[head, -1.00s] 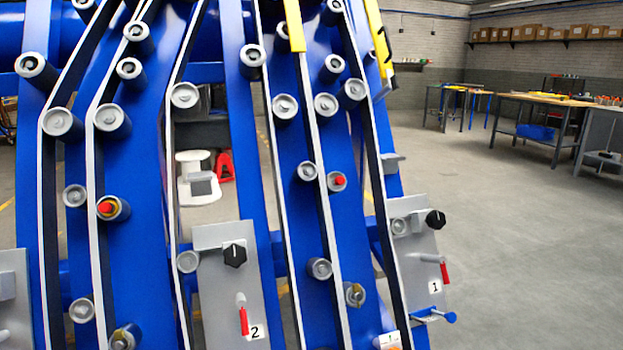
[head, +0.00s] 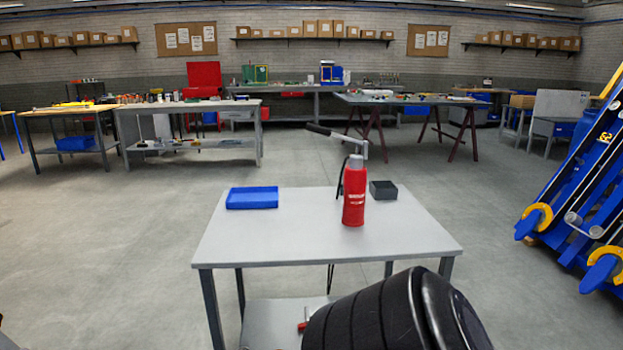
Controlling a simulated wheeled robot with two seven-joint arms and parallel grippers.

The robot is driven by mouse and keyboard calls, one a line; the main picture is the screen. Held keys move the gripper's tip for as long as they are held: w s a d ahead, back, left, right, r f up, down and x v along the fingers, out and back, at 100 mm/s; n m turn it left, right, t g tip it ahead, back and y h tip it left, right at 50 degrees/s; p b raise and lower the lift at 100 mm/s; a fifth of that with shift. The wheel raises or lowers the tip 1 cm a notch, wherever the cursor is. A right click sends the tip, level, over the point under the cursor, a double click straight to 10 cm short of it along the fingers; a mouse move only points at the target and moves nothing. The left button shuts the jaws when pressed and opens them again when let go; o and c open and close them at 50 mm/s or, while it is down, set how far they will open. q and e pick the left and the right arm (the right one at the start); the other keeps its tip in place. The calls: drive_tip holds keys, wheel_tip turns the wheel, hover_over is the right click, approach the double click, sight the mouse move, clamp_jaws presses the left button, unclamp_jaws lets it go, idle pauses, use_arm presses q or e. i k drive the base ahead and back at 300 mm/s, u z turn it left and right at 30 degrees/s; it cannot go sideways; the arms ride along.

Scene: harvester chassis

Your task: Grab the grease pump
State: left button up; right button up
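The grease pump (head: 354,198) is a red cylinder with a grey lever head and a black handle that points up and left. It stands upright on a small grey table (head: 300,250) in front of me. A thin black hose hangs at its left side. A black rounded part, which looks like part of my own arm, covers the bottom centre right of the view. Neither gripper's fingers show.
A blue tray (head: 252,198) lies left of the pump, and a dark box (head: 383,190) sits just right of it. The blue chassis (head: 590,190) stands at the right edge. Workbenches (head: 190,108) line the back. The floor around the small table is open.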

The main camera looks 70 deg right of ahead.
sight(356, 177)
drive_tip(key=z, duration=2.75)
drive_tip(key=i, duration=0.45)
drive_tip(key=u, duration=0.05)
